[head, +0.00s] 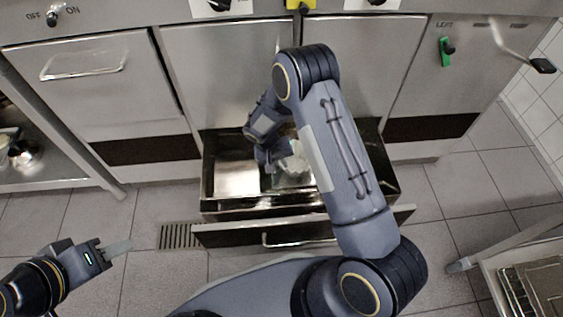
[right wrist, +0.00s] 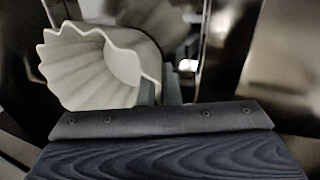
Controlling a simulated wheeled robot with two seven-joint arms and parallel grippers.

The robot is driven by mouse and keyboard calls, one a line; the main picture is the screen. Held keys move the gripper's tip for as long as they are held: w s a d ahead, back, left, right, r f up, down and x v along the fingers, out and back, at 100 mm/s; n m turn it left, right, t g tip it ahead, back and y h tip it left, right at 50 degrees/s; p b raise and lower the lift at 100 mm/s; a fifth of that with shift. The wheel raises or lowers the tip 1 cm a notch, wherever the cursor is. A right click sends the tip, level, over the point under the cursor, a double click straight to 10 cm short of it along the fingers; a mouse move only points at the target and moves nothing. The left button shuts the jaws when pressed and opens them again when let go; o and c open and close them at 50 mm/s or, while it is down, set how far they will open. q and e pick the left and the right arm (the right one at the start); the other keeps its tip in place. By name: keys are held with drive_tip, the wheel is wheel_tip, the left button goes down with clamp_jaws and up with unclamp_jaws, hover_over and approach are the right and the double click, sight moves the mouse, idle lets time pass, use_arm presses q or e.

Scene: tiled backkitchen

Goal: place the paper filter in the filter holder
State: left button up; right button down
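My right gripper (head: 276,157) is down in the drawer right beside the filter. A grey finger (right wrist: 172,82) shows just right of the filter's rim; whether the fingers hold it is unclear. My left gripper (head: 116,249) is over the floor at lower left, with nothing visible in it. I cannot make out a filter holder.
The open drawer (head: 208,190) has metal compartments and a front panel with a handle (head: 285,240). Steel cabinets (head: 100,90) stand behind it. A rack (head: 535,285) is at lower right and a shelf with a metal pot (head: 25,155) at left.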

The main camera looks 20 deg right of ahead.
drive_tip(key=shift+f, duration=0.25)
drive_tip(key=c, duration=1.6)
unclamp_jaws()
drive_tip(key=shift+r, duration=0.1)
